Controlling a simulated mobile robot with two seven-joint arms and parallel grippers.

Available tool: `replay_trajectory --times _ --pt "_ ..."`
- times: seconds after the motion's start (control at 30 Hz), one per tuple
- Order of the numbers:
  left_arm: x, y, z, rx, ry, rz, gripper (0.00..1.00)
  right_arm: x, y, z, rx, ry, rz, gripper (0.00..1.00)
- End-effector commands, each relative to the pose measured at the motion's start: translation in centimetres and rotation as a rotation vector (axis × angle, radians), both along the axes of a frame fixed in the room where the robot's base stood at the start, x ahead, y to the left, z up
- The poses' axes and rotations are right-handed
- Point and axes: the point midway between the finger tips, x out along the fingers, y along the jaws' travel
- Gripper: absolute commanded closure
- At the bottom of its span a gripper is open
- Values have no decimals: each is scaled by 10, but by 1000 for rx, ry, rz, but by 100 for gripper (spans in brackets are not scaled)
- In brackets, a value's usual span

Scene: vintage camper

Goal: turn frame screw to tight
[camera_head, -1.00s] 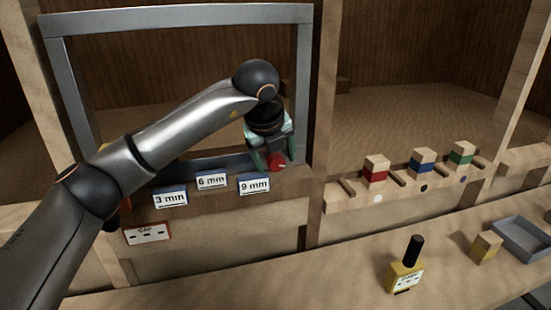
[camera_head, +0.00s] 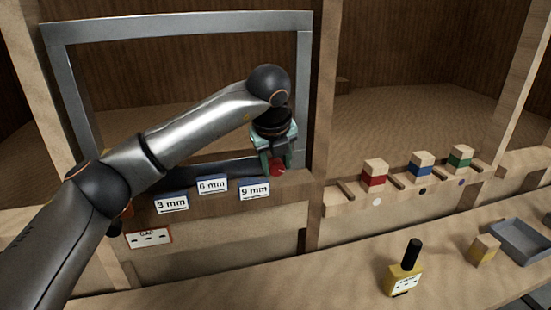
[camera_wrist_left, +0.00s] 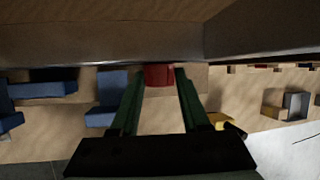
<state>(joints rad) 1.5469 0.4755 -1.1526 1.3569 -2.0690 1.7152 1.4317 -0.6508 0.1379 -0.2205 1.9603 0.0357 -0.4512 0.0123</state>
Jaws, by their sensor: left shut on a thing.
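The frame screw is a red knob (camera_head: 277,169) at the lower right corner of the grey metal window frame (camera_head: 180,21), just above the 9 mm label. My left gripper (camera_head: 276,163) reaches down to it from above and is shut on it. In the left wrist view the red knob (camera_wrist_left: 158,75) sits between the ends of the two green fingers (camera_wrist_left: 157,90). The fingers partly hide the knob in the head view, so its turn position cannot be told. My right gripper is not in view.
Labels for 3 mm (camera_head: 171,203), 6 mm (camera_head: 212,185) and 9 mm (camera_head: 254,190) line the ledge. A GAP card (camera_head: 149,238) hangs below. Right are red (camera_head: 374,179), blue (camera_head: 420,170) and green (camera_head: 459,161) banded blocks, a yellow black-handled tool (camera_head: 405,277) and a grey tray (camera_head: 522,241).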

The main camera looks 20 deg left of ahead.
Motion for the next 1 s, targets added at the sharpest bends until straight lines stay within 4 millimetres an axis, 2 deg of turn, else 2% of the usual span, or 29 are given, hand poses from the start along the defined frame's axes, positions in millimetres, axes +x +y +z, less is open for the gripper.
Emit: replay_trajectory --times 0.03,0.1,0.3,0.57,0.6,0.83,1.0 --pt "0 -1 7 31 21 1 100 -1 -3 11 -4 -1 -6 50" --pt "1 -2 6 73 49 1 100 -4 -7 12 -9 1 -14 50" --pt "1 -1 2 130 88 2 100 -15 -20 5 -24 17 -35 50" --pt "1 -1 1 132 87 2 100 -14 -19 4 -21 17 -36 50" --pt "1 -1 1 132 87 2 50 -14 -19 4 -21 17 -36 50" --pt "1 -1 1 131 86 1 25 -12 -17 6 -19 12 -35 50" --pt "1 -1 1 130 87 1 25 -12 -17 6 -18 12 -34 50"
